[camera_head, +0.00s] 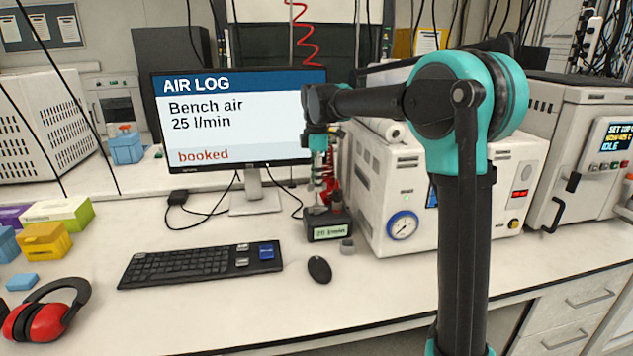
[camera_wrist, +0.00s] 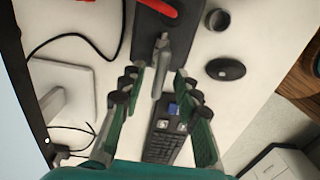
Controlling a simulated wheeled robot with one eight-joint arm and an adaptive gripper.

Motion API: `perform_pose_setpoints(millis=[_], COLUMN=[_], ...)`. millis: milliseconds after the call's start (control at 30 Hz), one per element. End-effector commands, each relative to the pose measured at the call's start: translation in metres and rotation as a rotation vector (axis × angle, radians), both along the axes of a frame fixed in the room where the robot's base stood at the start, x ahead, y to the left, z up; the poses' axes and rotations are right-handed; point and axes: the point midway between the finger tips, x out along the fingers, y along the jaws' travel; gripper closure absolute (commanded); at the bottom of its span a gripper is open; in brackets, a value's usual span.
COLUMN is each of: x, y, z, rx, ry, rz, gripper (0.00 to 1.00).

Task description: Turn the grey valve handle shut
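The grey valve handle (camera_wrist: 160,65) shows in the wrist view as a slim grey lever on a dark valve block (camera_wrist: 150,25), with a red part above it. In the head view the dark block (camera_head: 329,217) stands on the bench beside the white cabinet, with a small lit display that seems to read 25 l/min. I cannot make out the handle there. My gripper (camera_wrist: 159,76) is open, its green-backed fingers spread on either side of the handle, with a gap on both sides in the picture. In the head view my gripper (camera_head: 320,165) hangs just above the block.
A monitor (camera_head: 240,120) reading "Bench air 25 l/min, booked" stands left of my gripper. A keyboard (camera_head: 200,262) and mouse (camera_head: 319,269) lie in front. A small grey cup (camera_head: 347,245) stands beside the block. The white cabinet with a gauge (camera_head: 402,226) is close on the right.

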Motion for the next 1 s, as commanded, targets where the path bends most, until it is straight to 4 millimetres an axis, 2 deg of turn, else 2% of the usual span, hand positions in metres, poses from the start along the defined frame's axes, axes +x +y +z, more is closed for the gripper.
perform_pose_setpoints(millis=[300,567,1000], x=[-0.0001,-0.0001,-0.0001], y=[0.0,0.0,0.0], z=[-0.003,-0.0028,-0.0027], rx=[0.0,0.0,0.0], ry=[0.0,0.0,0.0], rz=[0.0,0.0,-0.032], gripper=[0.68,0.99,1.0])
